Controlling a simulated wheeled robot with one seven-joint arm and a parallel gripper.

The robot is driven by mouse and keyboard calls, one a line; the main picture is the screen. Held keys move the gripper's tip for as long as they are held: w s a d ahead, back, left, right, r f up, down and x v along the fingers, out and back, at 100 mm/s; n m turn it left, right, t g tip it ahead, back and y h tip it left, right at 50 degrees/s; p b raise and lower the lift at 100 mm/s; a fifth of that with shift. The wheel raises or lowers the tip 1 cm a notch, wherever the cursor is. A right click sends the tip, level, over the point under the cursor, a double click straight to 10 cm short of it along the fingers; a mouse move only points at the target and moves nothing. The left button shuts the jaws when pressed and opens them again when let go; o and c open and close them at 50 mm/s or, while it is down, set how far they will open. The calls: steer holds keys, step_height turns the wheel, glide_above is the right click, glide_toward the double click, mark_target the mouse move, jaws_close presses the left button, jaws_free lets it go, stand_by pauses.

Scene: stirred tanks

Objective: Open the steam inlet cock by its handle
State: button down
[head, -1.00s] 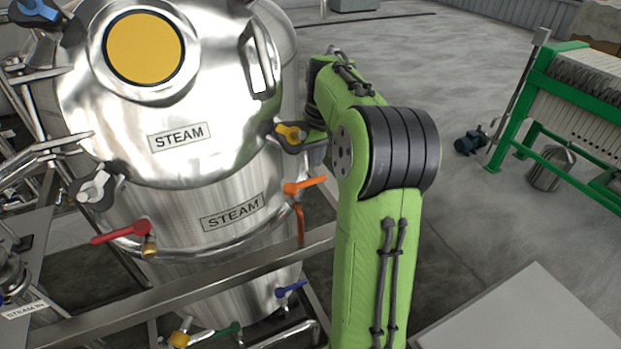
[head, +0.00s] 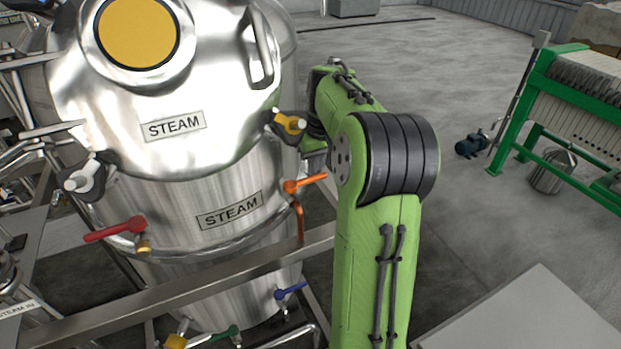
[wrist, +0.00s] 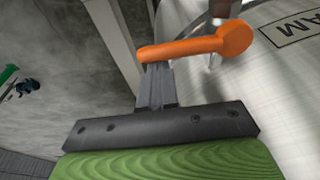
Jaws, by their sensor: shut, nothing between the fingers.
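A steel tank (head: 150,200) marked STEAM stands at the left of the head view. An orange lever handle (head: 305,183) sticks out to the right from its side. In the wrist view the orange handle (wrist: 185,48) lies across the tips of my gripper (wrist: 155,72). In the head view my green arm covers most of the gripper. No label on the orange handle can be read.
A red lever (head: 115,230), a blue lever (head: 291,291) and a green lever (head: 225,333) are also on the tank. A steel rail (head: 190,270) crosses in front. A STEAM IN plate (head: 18,309) is at lower left.

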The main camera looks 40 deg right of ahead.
mark_target(322, 177)
steer(key=shift+f, duration=0.2)
steer(key=shift+s+a+b, duration=0.25)
steer(key=shift+s+b, duration=0.4)
steer(key=shift+s, duration=0.2)
steer(key=shift+s+a+b, duration=0.25)
steer(key=shift+s+b, duration=0.4)
steer(key=shift+s, duration=0.2)
steer(key=shift+w+r, duration=0.1)
steer(key=shift+w, duration=0.05)
steer(key=shift+w+d+p, duration=0.15)
steer(key=shift+w+p, duration=0.1)
steer(key=shift+p, duration=0.25)
step_height(322, 177, up, 7)
steer(key=p, duration=0.6)
steer(key=shift+p, duration=0.4)
